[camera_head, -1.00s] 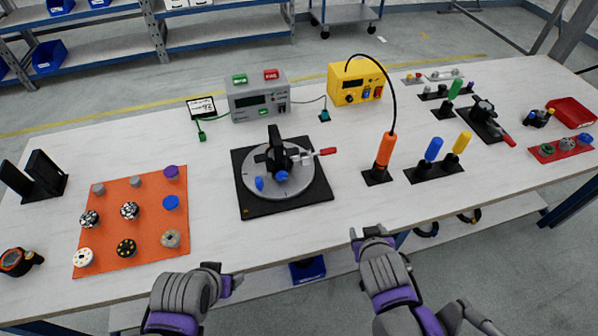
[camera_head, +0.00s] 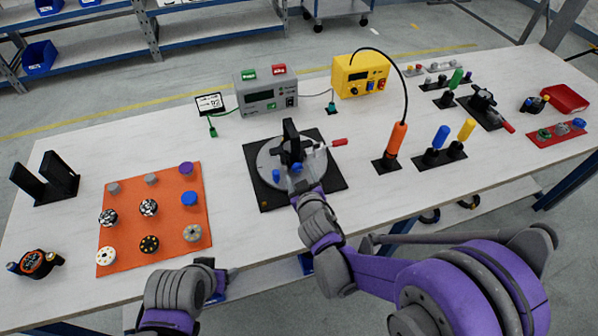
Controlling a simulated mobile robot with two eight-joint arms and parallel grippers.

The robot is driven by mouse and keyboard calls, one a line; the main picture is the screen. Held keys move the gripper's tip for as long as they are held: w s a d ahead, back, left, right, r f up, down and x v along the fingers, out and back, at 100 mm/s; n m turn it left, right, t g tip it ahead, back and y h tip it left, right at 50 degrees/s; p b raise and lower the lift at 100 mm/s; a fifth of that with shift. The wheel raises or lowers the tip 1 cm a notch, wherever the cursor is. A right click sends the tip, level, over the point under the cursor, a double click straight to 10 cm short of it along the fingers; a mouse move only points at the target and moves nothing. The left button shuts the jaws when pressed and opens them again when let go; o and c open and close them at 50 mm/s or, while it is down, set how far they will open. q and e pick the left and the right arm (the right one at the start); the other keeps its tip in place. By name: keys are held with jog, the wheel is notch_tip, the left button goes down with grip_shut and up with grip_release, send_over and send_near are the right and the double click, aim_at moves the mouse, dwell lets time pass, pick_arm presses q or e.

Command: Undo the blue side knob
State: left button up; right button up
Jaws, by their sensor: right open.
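The fixture is a round grey plate (camera_head: 268,160) on a black square base (camera_head: 262,198), with a black upright clamp (camera_head: 290,142) and a red-tipped lever (camera_head: 338,142). A small blue knob (camera_head: 276,175) shows at the left of the clamp, and another blue piece (camera_head: 297,168) shows at its foot. I cannot tell which is the side knob. My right gripper (camera_head: 294,192) is open at the front of the fixture, just below the blue pieces; contact is unclear. My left gripper (camera_head: 228,279) is at the table's front edge, away from the fixture; its jaws are not clear.
An orange mat (camera_head: 170,227) with several round parts lies to the left. A grey power box (camera_head: 266,92) and a yellow box (camera_head: 360,76) stand behind. An orange-handled tool (camera_head: 397,139) and blue and yellow handles (camera_head: 440,137) stand to the right. White table is clear between mat and fixture.

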aim_at(297, 167)
jog(key=shift+x, duration=1.2)
grip_shut()
